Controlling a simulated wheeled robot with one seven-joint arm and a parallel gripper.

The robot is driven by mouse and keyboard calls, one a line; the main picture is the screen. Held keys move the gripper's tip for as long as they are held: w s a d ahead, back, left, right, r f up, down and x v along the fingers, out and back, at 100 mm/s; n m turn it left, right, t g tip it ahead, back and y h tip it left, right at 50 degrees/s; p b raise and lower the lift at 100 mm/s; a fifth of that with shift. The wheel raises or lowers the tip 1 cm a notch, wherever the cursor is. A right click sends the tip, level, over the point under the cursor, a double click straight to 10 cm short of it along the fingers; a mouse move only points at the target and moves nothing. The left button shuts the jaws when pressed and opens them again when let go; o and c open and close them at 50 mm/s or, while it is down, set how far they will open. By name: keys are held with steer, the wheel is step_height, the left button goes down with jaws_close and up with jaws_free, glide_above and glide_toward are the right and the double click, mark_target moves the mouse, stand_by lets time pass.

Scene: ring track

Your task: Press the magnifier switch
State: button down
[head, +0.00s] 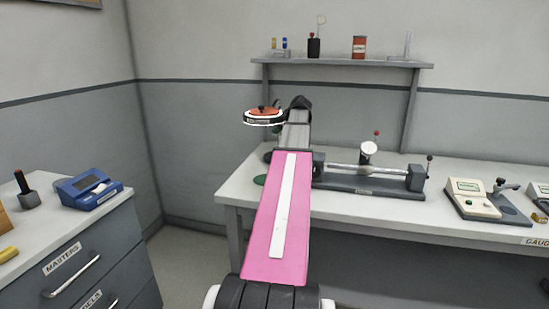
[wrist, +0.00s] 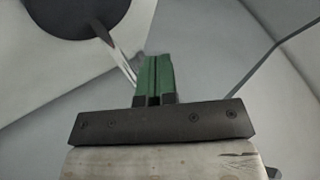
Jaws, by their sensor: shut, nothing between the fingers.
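The magnifier (head: 263,117) looks like a round head with a white rim and an orange-red top, held above the left end of the bench. A small dark knob (head: 262,108) stands on its top; I cannot tell for sure that it is the switch. My arm reaches toward it and ends just to its right, hiding most of my gripper there. In the wrist view my gripper (wrist: 154,82) has its green fingers shut together, with nothing between them. A dark round shape (wrist: 75,12) with a thin grey bar shows at upper left, apart from the fingertips; it may be the magnifier.
The bench (head: 345,205) carries a long measuring fixture (head: 368,187) and a gauge box (head: 472,198). A shelf (head: 340,62) with small items is behind. A drawer cabinet (head: 75,250) with a blue device (head: 88,189) stands left. Floor shows between cabinet and bench.

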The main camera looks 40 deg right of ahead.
steer(key=shift+f, duration=0.15)
steer(key=shift+f, duration=4.25)
steer(key=shift+f, duration=0.2)
steer(key=shift+f, duration=0.2)
steer(key=shift+f, duration=0.5)
steer(key=shift+r, duration=0.95)
steer(key=shift+r, duration=2.5)
